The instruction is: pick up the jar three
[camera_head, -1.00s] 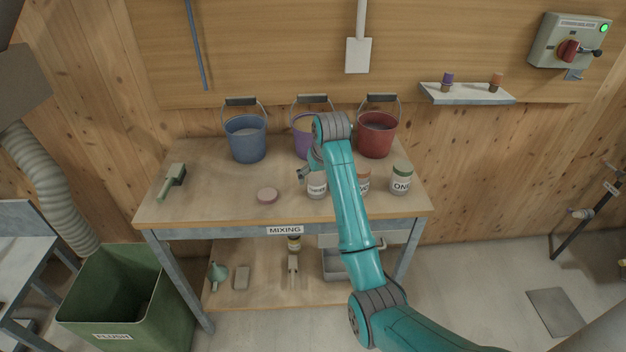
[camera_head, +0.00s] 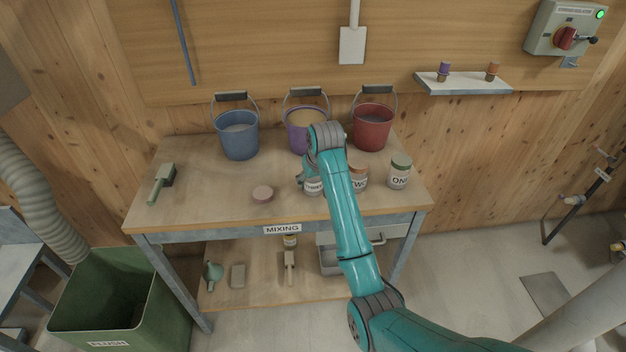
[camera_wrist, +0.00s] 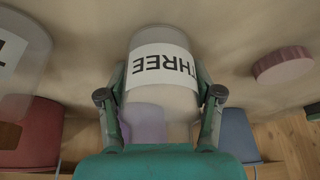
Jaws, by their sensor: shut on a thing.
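The jar three (camera_head: 312,188) is a pale jar with a white THREE label, near the front of the mixing table. In the wrist view the jar (camera_wrist: 160,98) fills the middle, its label reading upside down. My gripper (camera_head: 309,178) is shut on it, with one finger on each side of the jar in the wrist view (camera_wrist: 160,85). My arm hides part of the jar in the head view. I cannot tell whether its base is clear of the table.
Jar TWO (camera_head: 358,177) and jar ONE (camera_head: 399,174) stand to the right. A pink disc (camera_head: 263,194) lies to the left. Blue (camera_head: 238,138), purple (camera_head: 296,137) and red (camera_head: 372,132) buckets stand behind. A brush-like tool (camera_head: 162,182) lies at far left; the table between is clear.

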